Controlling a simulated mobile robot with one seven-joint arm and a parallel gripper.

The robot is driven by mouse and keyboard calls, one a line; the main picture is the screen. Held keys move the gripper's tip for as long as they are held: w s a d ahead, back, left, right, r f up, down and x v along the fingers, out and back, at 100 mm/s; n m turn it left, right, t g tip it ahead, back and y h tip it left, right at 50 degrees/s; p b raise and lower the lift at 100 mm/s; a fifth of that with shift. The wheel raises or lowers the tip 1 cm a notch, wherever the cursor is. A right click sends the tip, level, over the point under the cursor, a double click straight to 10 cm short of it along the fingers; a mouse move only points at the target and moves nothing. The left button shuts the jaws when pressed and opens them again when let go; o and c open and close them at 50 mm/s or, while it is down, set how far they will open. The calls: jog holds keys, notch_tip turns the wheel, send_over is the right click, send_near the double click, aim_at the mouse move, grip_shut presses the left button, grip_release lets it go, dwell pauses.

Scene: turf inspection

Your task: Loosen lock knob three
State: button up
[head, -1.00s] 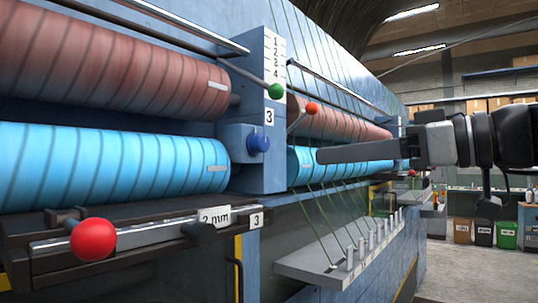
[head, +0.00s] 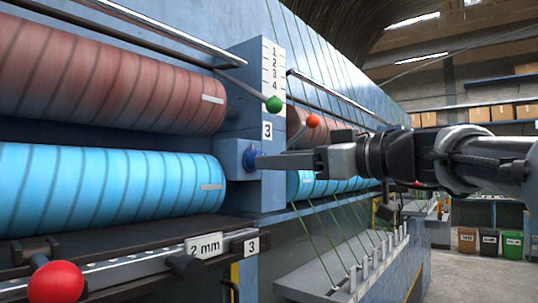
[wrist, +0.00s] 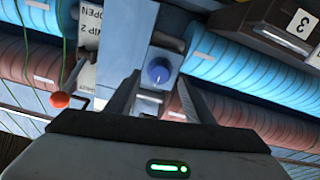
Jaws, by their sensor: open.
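Lock knob three is the blue knob (head: 249,158) on the grey-blue block below the white "3" plate (head: 267,130). In the head view it is partly hidden by the tip of my gripper (head: 262,162), which reaches in from the right. In the wrist view the blue knob (wrist: 158,70) shows its round face just beyond and between the fingertips of my gripper (wrist: 159,80). The fingers are open, one on each side of it in that picture. I cannot tell whether they touch it.
Red rollers (head: 120,75) and blue rollers (head: 110,185) flank the block. A green ball lever (head: 274,104) and a red ball lever (head: 313,121) stand above my gripper. A large red ball handle (head: 56,283) is at lower left. A peg shelf (head: 330,280) sits below.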

jog(key=shift+p+x, duration=0.3)
jog(key=shift+x, duration=1.75)
jog(key=c, duration=1)
jog(key=shift+c, duration=0.2)
